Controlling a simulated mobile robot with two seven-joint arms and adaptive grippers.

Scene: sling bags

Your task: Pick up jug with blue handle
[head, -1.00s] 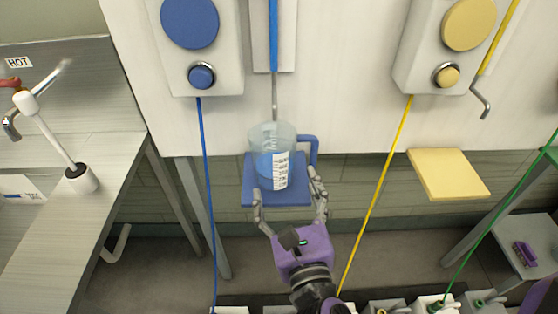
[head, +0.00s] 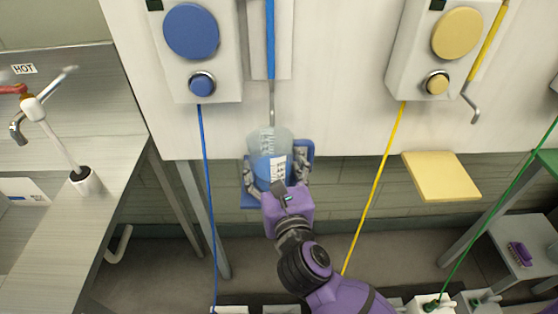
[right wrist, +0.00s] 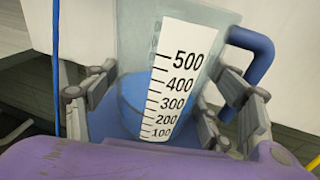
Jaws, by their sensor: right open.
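The jug with the blue handle (head: 268,147) is clear, with a white measuring scale and blue liquid inside. It stands upright on a blue shelf (head: 248,200) under a thin spout. My right gripper (head: 274,176) is open, with one finger on each side of the jug. In the right wrist view the jug (right wrist: 188,75) lies between the open fingers (right wrist: 165,105), and the blue handle (right wrist: 255,50) is by the right-hand finger. I cannot tell whether the fingers touch the jug. My left gripper is not in view.
A blue button panel (head: 195,50) and a yellow one (head: 440,50) are on the white wall. A yellow shelf (head: 440,176) sits to the right. Blue (head: 207,200) and yellow (head: 380,180) cords hang on either side of my arm. A sink counter with a tap (head: 45,120) is at left.

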